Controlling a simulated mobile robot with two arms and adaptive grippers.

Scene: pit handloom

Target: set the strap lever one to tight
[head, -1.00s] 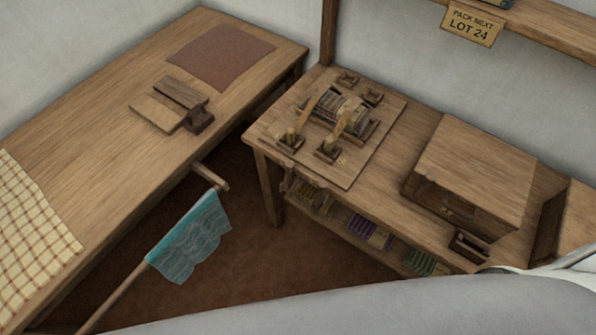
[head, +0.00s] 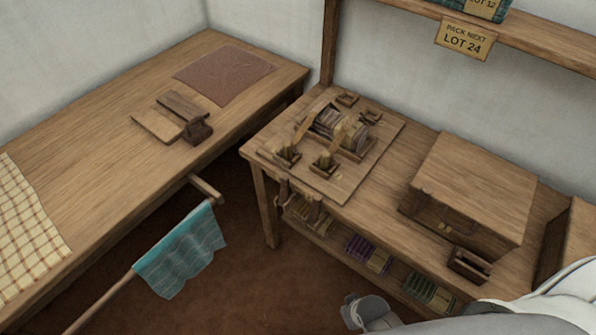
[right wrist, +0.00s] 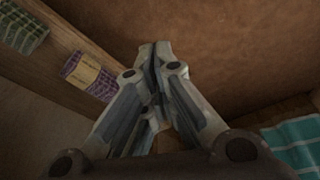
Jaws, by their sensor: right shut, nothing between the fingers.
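I cannot read which is lever one or how either is set. My right gripper (right wrist: 155,50) is shut and empty in the right wrist view, over the floor. A grey part of it (head: 365,312) shows at the bottom of the head view, well below the levers. My left gripper is out of view.
A wooden box (head: 475,180) stands right of the board, with a small dark holder (head: 469,266) before it. Rolled cloths (head: 367,252) lie on the shelf below. A teal cloth (head: 182,250) hangs on a pole at left.

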